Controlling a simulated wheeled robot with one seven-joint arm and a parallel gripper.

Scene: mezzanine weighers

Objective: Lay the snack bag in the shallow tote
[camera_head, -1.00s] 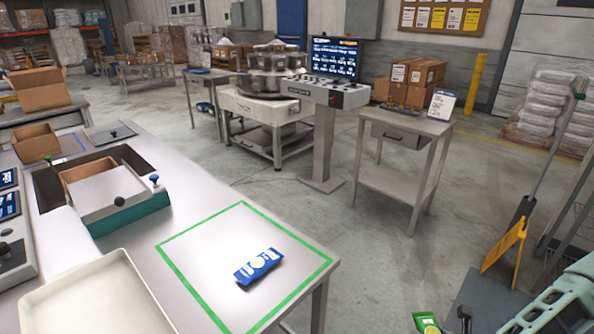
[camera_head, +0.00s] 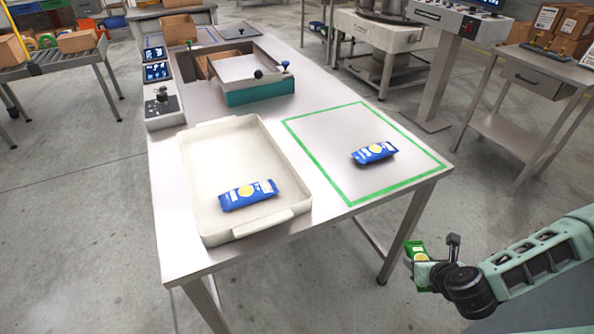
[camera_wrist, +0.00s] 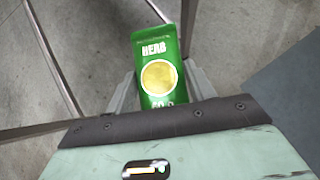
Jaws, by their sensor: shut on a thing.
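My gripper (camera_head: 420,268) is shut on a green snack bag (camera_head: 415,248) at the lower right of the head view, out beyond the table's near right corner. The wrist view shows the green bag (camera_wrist: 159,72) upright between the two fingers, with "HERB" and a yellow disc on its face. The shallow tote (camera_head: 204,209) is a cream tray on the near part of the table. A blue snack bag (camera_head: 248,195) lies in its near end. Another blue bag (camera_head: 375,152) lies inside the green-taped square, right of the tote.
The steel table (camera_head: 172,239) has a green tape outline (camera_head: 318,160) on its right side. Behind the tote are a control box (camera_head: 163,106) and a weigher with a teal front (camera_head: 262,92). The tote's far half is bare. Open floor lies right of the table.

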